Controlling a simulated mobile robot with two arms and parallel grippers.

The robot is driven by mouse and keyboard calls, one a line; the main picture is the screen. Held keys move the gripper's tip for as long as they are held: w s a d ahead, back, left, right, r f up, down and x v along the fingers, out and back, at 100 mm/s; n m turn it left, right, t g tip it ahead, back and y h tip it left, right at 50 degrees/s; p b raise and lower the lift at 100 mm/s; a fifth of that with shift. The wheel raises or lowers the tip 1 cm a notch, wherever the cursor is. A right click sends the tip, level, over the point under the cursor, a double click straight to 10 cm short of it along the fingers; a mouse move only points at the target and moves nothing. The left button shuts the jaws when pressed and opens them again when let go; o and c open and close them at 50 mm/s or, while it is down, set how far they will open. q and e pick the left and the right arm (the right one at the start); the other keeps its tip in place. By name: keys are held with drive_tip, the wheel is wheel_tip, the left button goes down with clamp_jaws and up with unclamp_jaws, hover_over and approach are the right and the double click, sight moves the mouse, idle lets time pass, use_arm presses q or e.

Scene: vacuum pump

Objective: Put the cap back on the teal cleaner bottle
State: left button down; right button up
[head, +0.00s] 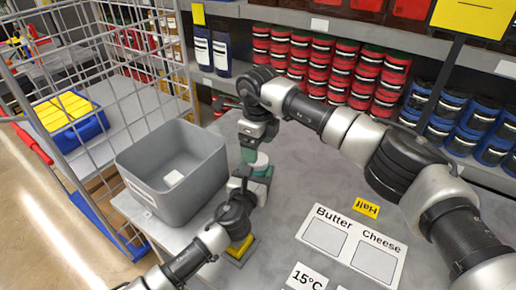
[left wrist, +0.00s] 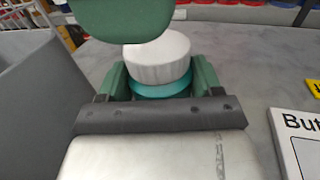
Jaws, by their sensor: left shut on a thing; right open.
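The teal cleaner bottle (left wrist: 155,89) is between the green fingers of my left gripper (head: 260,173), which is shut on it at the table's left part. The white cap (left wrist: 158,60) sits upright over the bottle's top, with a teal band showing just below it. The cap also shows in the head view (head: 260,161). I cannot tell whether it is fully seated. My right gripper (head: 248,152) is open, right by the cap; one green finger pad (left wrist: 125,18) covers part of the cap's top edge in the left wrist view. The lower bottle is hidden by my left gripper.
A grey bin (head: 172,172) with a white item inside stands close left of the bottle. A yellow item (head: 240,248) lies near my left wrist. Shelves with red cans (head: 340,70) and blue cans (head: 450,112) stand behind. The table right of the bottle is clear up to the signs (head: 350,245).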

drive_tip(key=shift+c, duration=0.4)
drive_tip(key=shift+r, duration=0.2)
drive_tip(key=shift+c, duration=0.7)
wheel_tip(320, 180, up, 3)
drive_tip(key=n, duration=0.3)
drive_tip(key=shift+r, duration=0.1)
drive_tip(key=shift+f, duration=4.1)
drive_tip(key=shift+c, duration=0.5)
